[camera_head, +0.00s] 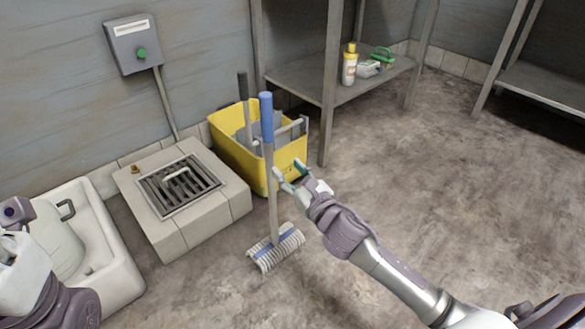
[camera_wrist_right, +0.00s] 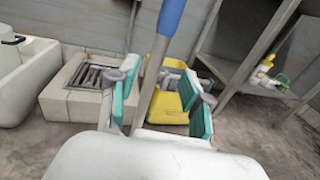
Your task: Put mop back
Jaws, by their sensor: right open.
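The mop (camera_head: 267,120) stands nearly upright, with a blue grip on top, a grey pole and a white-and-blue head on the floor. It is in front of the yellow mop bucket (camera_head: 228,156). My right gripper (camera_head: 283,178) is open beside the pole at about mid-height. In the right wrist view, the mop pole (camera_wrist_right: 153,75) runs up between the spread teal fingers of the right gripper (camera_wrist_right: 164,82). I cannot tell whether either finger touches it. The bucket (camera_wrist_right: 165,108) shows behind the pole. Part of my left arm shows at the left edge, but its gripper does not.
A raised floor drain with a grate (camera_head: 215,207) is left of the bucket. A white basin (camera_head: 118,270) stands at the lower left. A metal shelf (camera_head: 305,82) holds a yellow-capped bottle (camera_head: 349,68) and cleaning items. The floor to the right is clear.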

